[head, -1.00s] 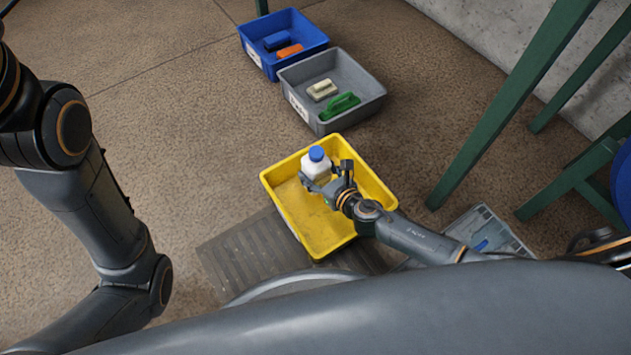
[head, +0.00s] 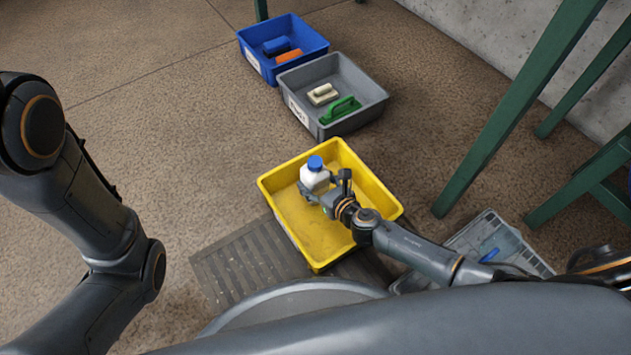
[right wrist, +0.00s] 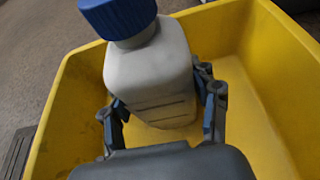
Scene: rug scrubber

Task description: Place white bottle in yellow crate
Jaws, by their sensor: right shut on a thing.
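The white bottle (head: 314,178) with a blue cap is upright between the fingers of my right gripper (head: 322,191), which is shut on it. In the head view it appears over the inside of the yellow crate (head: 292,224). In the right wrist view the bottle (right wrist: 152,75) stands between the two fingers (right wrist: 163,112), with crate walls (right wrist: 62,95) around it. I cannot tell whether its base touches the crate floor. My left arm is at the left of the head view, but its gripper is out of view.
A grey crate (head: 365,117) holds a green-handled tool (head: 341,110) and a cream block (head: 322,94). A blue crate (head: 312,45) stands behind it. A slatted mat (head: 236,262) lies under the yellow crate. Green legs (head: 500,120) and a grey tray (head: 465,240) are at right.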

